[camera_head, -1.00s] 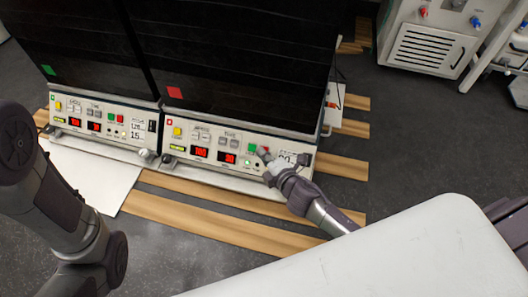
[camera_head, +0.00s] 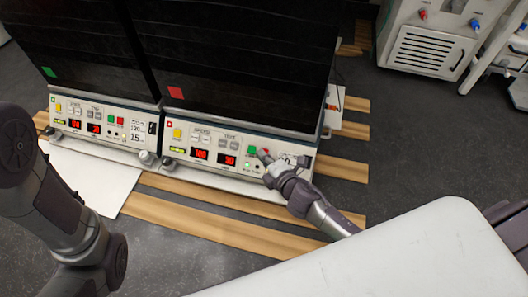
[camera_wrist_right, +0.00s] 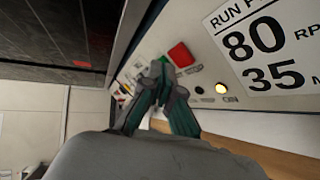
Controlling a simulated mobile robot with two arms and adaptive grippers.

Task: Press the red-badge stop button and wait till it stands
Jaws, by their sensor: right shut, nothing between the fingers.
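My left gripper is out of view.
The left unit has a green badge (camera_head: 48,71) and a similar panel. A printed run label (camera_wrist_right: 265,45) sits right of the red button, with a lit yellow lamp (camera_wrist_right: 221,88) below. A white surface (camera_head: 400,250) fills the lower right. Wooden slats (camera_head: 215,224) lie in front.

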